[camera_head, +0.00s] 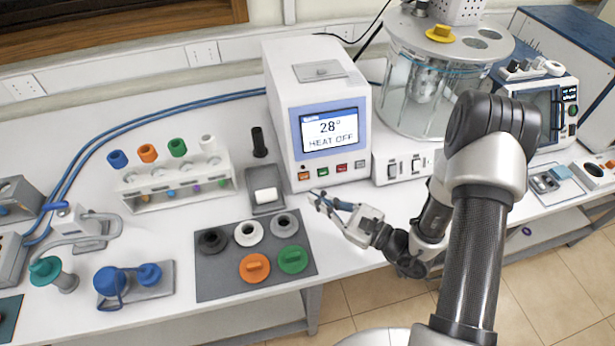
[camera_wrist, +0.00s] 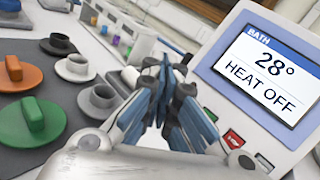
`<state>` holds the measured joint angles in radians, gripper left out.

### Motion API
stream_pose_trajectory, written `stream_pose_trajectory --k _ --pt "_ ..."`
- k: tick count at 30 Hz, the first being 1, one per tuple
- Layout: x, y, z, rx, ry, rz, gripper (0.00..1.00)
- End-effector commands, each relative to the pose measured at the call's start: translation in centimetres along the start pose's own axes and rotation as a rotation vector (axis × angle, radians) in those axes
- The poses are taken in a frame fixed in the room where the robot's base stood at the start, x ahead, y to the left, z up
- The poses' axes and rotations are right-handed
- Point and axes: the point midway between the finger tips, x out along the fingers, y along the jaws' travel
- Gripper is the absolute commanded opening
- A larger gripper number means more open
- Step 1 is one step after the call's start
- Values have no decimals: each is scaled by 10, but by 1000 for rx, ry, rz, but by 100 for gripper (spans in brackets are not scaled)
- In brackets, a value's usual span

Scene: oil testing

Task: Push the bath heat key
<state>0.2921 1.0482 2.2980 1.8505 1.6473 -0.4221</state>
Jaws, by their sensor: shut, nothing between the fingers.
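The white bath unit (camera_head: 283,83) stands at the back middle, its screen (camera_head: 330,130) reading 28° and HEAT OFF. Below the screen is a row of keys: orange (camera_head: 304,176), green (camera_head: 322,171), red (camera_head: 341,168) and white (camera_head: 360,164). Their labels are too small to read, so I cannot tell which is the heat key. My gripper (camera_head: 316,198) is shut and empty, just in front of and below the orange key, apart from the panel. In the wrist view the fingertips (camera_wrist: 165,66) hide the orange key; the green key (camera_wrist: 211,114) and red key (camera_wrist: 233,138) show.
A grey mat (camera_head: 216,284) with several coloured caps lies left of my gripper. A small grey tray (camera_head: 263,208) with a white roll is close by on the left. A glass bath (camera_head: 417,95) stands right of the unit. A vial rack (camera_head: 180,190) is further left.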

Motion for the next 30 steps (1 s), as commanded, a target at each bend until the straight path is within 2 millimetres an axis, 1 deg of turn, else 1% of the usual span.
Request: stream_pose_trajectory --k 7,11,14,24,30 --pt "0 0 0 -1 0 2 0" --pt "4 -2 -3 -1 0 3 0" --pt "11 -7 -9 -3 0 5 0" --pt "45 -30 -33 -2 -2 6 0" --pt "57 -40 -43 -1 0 4 0"
